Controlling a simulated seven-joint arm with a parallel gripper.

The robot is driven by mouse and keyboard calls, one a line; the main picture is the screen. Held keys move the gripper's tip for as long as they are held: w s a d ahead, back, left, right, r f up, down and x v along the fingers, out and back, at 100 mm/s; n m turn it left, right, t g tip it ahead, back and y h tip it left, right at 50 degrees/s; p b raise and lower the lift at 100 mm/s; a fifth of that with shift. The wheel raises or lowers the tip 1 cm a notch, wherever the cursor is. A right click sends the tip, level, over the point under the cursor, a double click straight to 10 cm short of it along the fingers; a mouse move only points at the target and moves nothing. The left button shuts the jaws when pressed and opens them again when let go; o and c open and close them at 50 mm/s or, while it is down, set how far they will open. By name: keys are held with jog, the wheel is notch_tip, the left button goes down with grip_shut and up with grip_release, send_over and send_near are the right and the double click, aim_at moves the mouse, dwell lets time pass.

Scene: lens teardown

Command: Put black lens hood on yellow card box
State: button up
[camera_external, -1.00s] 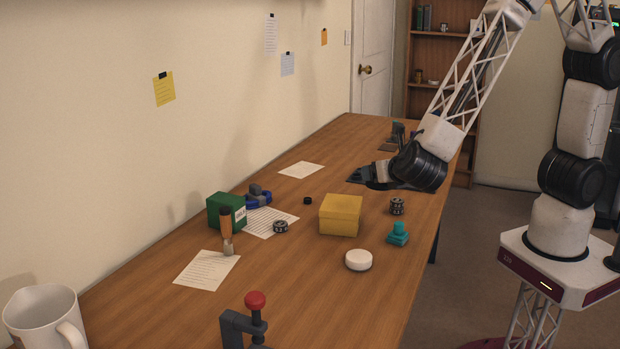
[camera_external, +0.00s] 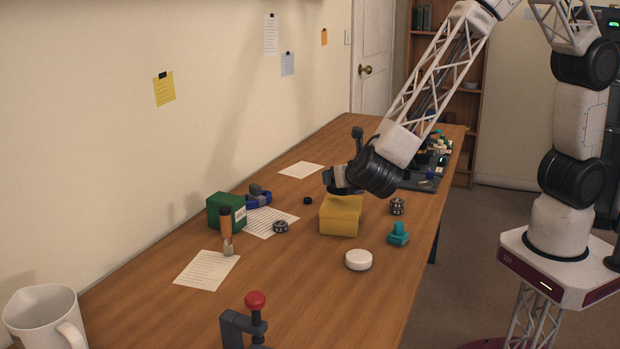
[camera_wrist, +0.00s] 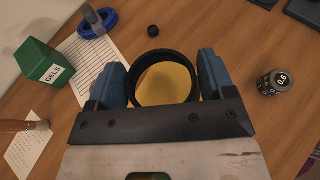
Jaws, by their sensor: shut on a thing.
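The black lens hood (camera_wrist: 135,81) is a black ring in the wrist view. My gripper (camera_wrist: 162,74) is shut on it, with a blue finger against each side. The yellow card box (camera_external: 340,222) stands on the table in the external view. My gripper (camera_external: 335,182) is just above the box's far edge there. In the wrist view the box's yellow top (camera_wrist: 166,82) shows through the ring, below it. I cannot tell how large the gap between hood and box is. The hood is not clearly visible in the external view.
A small black cap (camera_external: 307,200), a numbered black cylinder (camera_external: 397,206), a teal part (camera_external: 397,234) and a white disc (camera_external: 358,260) stand around the box. A green box (camera_external: 222,212) and a brush (camera_external: 226,232) are to the left. A dark tray (camera_external: 420,184) lies behind.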

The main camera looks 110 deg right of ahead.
jog(key=shift+f, duration=0.1)
jog(key=shift+f, duration=1.7)
jog(key=shift+f, duration=0.1)
jog(key=o, duration=0.9)
jog(key=shift+v, duration=6.05)
